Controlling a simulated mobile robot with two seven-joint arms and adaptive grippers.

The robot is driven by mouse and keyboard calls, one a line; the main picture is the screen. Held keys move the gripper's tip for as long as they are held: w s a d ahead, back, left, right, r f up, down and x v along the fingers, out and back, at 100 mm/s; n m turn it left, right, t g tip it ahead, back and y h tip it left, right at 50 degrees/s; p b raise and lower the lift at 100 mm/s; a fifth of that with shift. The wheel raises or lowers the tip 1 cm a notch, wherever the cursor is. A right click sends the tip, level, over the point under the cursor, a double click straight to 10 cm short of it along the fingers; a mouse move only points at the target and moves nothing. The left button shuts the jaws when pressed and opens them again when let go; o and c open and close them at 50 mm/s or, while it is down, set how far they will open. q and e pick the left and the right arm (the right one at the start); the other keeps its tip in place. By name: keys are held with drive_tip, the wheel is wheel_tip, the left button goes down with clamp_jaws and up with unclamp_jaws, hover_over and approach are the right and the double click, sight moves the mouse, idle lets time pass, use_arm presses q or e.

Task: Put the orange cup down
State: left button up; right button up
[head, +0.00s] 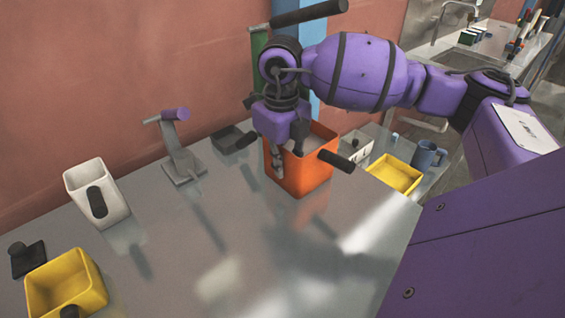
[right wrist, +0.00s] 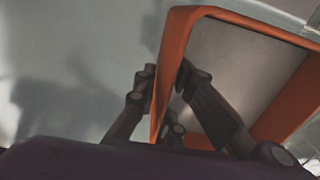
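The orange cup (head: 300,178) is a square, open-topped container with a dark handle (head: 336,161), upright at the middle back of the metal table. My right gripper (head: 288,160) reaches down over its near left rim. In the right wrist view, the fingers (right wrist: 167,92) are on either side of one orange wall (right wrist: 176,50), one outside and one inside, closed against it. The inside of the cup looks pale. I cannot tell for sure whether its base touches the table. My left gripper is not in view.
A white cup (head: 100,180) and a yellow cup (head: 72,282) stand at the left. A grey stand (head: 182,168) and a dark tray (head: 230,140) are at the back. A yellow tray (head: 394,174) and blue mug (head: 426,156) lie to the right. The table's centre (head: 250,235) is clear.

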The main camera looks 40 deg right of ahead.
drive_tip(key=shift+o, duration=0.7)
wheel_tip(320, 180, up, 12)
drive_tip(key=shift+r, duration=0.2)
drive_tip(key=shift+a, duration=0.1)
